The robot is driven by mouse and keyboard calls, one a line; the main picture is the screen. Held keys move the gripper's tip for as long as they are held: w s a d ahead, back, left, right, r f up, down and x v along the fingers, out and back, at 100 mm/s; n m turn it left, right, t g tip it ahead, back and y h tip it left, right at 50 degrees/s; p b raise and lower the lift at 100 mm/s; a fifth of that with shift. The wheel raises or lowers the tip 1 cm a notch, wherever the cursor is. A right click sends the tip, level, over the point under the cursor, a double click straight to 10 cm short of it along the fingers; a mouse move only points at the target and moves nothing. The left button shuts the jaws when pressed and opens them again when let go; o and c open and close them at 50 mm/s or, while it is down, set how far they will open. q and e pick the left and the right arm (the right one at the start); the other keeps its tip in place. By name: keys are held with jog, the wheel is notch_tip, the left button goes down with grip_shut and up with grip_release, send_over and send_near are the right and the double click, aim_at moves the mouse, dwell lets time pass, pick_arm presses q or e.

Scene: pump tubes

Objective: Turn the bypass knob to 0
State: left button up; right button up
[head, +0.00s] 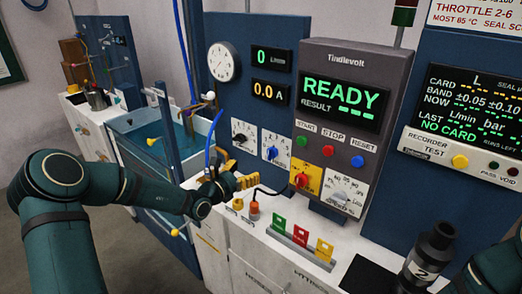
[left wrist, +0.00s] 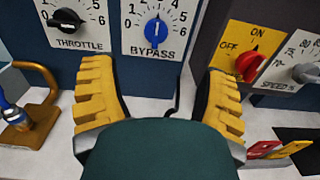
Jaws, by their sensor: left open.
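The bypass knob (head: 271,152) is blue and sits on a white dial plate on the blue panel, right of the black throttle knob (head: 241,137). In the left wrist view the bypass knob (left wrist: 156,30) has its white mark pointing about straight up, near the middle of the 0 to 6 scale. My left gripper (head: 238,183) is below and in front of the dials. In the left wrist view its yellow fingers (left wrist: 160,75) are spread wide with nothing between them. The knob shows beyond the gap, apart from the fingers. My right gripper is not in view.
A red switch knob (head: 301,180) on a yellow plate and a grey speed knob (head: 341,196) are to the right. A brass hook-shaped fitting (left wrist: 38,85) stands on the bench left of the fingers. Red, green and yellow cards (head: 301,236) and a black bottle (head: 428,255) stand in front.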

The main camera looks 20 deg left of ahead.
aim_at(269, 152)
pick_arm(q)
jog(key=x, duration=0.9)
jog(key=b+x, duration=0.1)
jog(key=x, duration=0.3)
jog(key=shift+w+a+r, duration=0.15)
jog(key=shift+w, duration=0.3)
jog(key=c, duration=1.2)
